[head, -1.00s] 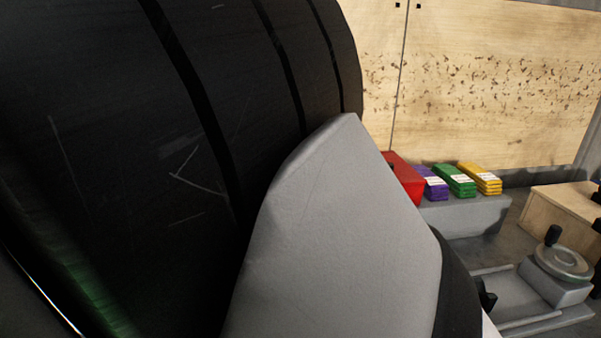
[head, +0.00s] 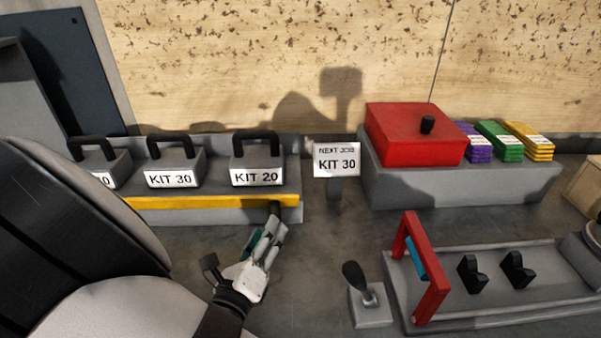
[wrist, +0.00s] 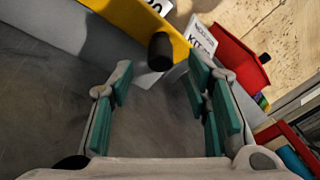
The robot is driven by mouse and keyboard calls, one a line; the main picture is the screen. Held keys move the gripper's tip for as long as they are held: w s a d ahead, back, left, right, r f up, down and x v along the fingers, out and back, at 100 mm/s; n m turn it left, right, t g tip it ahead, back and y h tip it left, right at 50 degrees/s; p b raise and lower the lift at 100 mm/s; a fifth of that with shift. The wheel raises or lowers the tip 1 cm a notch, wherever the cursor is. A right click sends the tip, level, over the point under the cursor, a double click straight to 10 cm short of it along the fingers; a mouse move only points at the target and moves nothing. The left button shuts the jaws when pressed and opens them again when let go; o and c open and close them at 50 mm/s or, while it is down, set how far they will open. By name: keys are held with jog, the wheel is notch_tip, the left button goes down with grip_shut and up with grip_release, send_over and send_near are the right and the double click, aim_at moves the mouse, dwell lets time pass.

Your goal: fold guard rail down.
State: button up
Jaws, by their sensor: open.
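A yellow rail (head: 200,202) runs along the front of the grey kit shelf. It looks like the guard rail and is upright, level with the shelf front. A black knob (head: 274,207) sticks out near its right end. My gripper (head: 268,232) reaches up to this knob from below. In the wrist view my gripper (wrist: 160,75) is open, with teal pads on both fingers. The black knob (wrist: 160,50) lies between and slightly beyond the fingertips, apart from both pads. The yellow rail (wrist: 125,12) shows behind it. The rail's left end is hidden by my arm.
A red box (head: 412,135), a joystick (head: 366,300) and a red frame (head: 422,268) are farther right.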

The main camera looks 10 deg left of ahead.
jog(key=w, duration=0.6)
jog(key=shift+d, duration=0.15)
jog(key=shift+s, duration=0.1)
grip_shut()
